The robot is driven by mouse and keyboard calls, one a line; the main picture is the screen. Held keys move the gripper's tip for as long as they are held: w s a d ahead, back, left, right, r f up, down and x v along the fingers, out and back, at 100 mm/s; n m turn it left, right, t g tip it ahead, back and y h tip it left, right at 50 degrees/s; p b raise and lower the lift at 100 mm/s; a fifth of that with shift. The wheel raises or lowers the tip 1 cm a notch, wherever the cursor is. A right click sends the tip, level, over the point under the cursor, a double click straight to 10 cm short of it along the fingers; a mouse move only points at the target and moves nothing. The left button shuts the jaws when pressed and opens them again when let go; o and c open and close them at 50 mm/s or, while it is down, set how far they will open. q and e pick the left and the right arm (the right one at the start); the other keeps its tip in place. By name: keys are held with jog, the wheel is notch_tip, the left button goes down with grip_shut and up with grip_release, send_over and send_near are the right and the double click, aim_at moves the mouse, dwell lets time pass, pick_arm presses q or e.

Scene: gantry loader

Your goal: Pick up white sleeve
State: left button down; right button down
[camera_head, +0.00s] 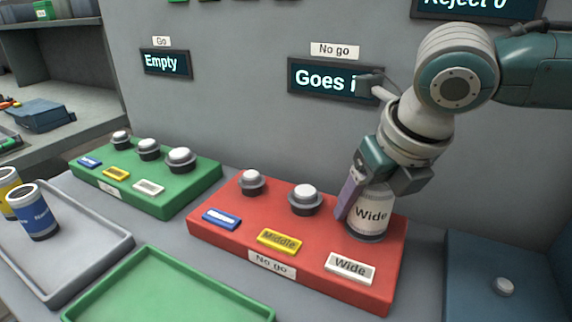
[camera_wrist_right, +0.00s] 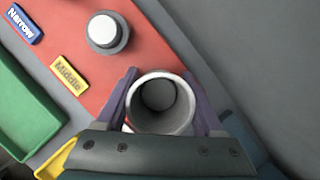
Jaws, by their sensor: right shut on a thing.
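The white sleeve (camera_head: 370,213), marked "Wide", stands upright at the wide end of the red "No go" block (camera_head: 230,240), behind the white "Wide" label (camera_head: 350,267). My right gripper (camera_head: 376,190) is shut on it from above, with a finger on each side. In the right wrist view I look down into the open sleeve (camera_wrist_right: 133,104), where a grey round top shows inside. The sleeve appears to sit around the wide plug, with a dark collar at its foot. My left gripper is not in view.
The red block has two bare plugs (camera_head: 305,197) to the left. A green block (camera_head: 150,185) with several plugs stands farther left. A grey tray (camera_head: 105,262) holds blue and yellow sleeves. A green tray (camera_head: 170,290) lies in front, a blue tray (camera_head: 470,265) at right. The "No go" display (camera_head: 320,80) is partly covered.

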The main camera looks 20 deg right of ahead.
jog(key=shift+r, duration=0.1)
notch_tip(320, 180, up, 20)
jog(key=p, duration=0.3)
jog(key=shift+p, duration=0.35)
notch_tip(320, 180, up, 4)
jog(key=p, duration=0.6)
jog(key=shift+r, duration=0.2)
dwell(0.4)
jog(key=shift+f, duration=0.1)
